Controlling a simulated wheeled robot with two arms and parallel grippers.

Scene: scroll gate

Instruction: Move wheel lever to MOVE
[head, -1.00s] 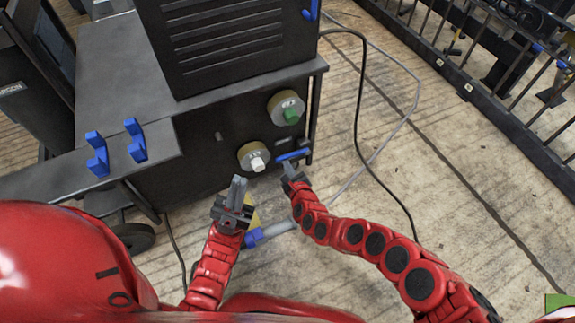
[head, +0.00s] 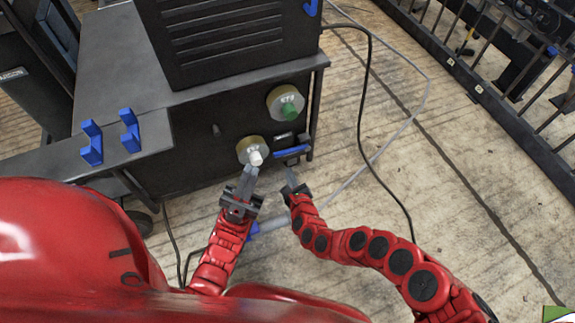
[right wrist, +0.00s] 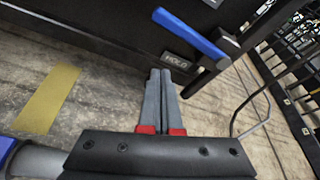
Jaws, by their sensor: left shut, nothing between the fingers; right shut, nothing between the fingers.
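The wheel lever is a blue bar (head: 292,152) on a dark mount at the lower right of the cart's front. In the right wrist view the blue lever (right wrist: 190,33) lies slanted beside a small plate (right wrist: 175,60) that seems to read HOLD. My right gripper (head: 289,173) is shut and empty, just below the lever and apart from it. Its closed fingers also show in the right wrist view (right wrist: 161,72), below the lever. My left gripper (head: 251,169) is shut and empty, its tips close below the white-tipped round knob (head: 255,155); contact cannot be told.
A round knob with a green grip (head: 290,110) sits above the lever on the dark cart (head: 190,155). Two blue hooks (head: 92,142) stand on the ledge at left. A black cable (head: 362,110) and a grey hose lie on the floor. Open floor (head: 450,220) lies to the right.

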